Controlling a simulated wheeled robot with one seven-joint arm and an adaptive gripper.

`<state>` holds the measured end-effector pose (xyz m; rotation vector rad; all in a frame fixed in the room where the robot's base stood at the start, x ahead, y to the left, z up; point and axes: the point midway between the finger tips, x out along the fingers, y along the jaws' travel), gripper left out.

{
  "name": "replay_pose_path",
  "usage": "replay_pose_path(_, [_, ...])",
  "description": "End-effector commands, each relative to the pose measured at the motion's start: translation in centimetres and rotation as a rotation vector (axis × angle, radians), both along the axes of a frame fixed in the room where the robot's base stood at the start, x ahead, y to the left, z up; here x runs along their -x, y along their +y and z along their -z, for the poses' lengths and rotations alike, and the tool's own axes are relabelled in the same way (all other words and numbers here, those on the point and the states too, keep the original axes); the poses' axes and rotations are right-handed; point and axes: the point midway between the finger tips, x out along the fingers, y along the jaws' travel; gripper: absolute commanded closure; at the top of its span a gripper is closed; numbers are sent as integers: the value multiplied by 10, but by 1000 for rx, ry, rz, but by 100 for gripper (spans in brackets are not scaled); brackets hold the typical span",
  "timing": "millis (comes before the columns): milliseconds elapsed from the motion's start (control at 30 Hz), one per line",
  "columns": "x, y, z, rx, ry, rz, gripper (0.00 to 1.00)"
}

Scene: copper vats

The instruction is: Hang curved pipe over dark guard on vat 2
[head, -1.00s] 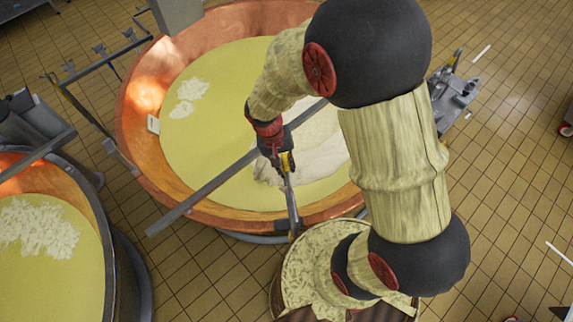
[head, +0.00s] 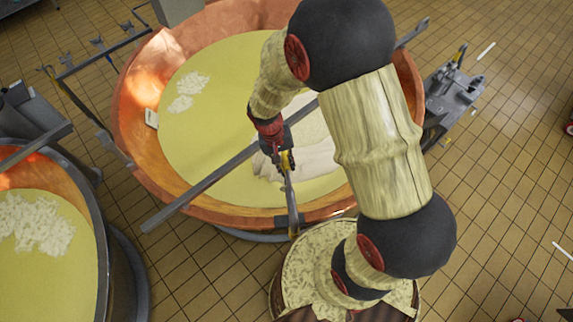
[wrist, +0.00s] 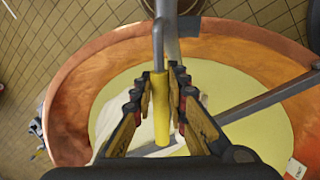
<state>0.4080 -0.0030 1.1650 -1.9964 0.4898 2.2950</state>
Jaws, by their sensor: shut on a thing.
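The curved pipe (wrist: 162,108) has a yellow grip section and a grey end that bends at the top of the wrist view. My gripper (head: 285,160) is shut on the yellow section, and its fingers (wrist: 160,85) stand either side of it. In the head view, the grey pipe (head: 291,200) reaches from the gripper toward the near rim of the large copper vat (head: 140,100). I cannot tell whether it touches the rim. A dark grey bar (head: 200,190) crosses this vat; I cannot tell whether it is the guard. No vat number is readable.
A second vat (head: 88,185) stands at the left with yellow liquid and white curds. A grey machine (head: 450,95) stands at the right.

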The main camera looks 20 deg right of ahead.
Motion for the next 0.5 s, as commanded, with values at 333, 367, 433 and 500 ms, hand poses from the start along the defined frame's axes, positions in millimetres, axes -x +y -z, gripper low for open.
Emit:
replay_pose_path(333, [-9, -2, 32, -1, 4, 0, 100])
replay_pose_path(367, [-10, -2, 35, -1, 4, 0, 100])
replay_pose_path(433, [-11, -3, 41, -1, 5, 0, 100])
replay_pose_path(500, [-13, -3, 47, -2, 6, -1, 100])
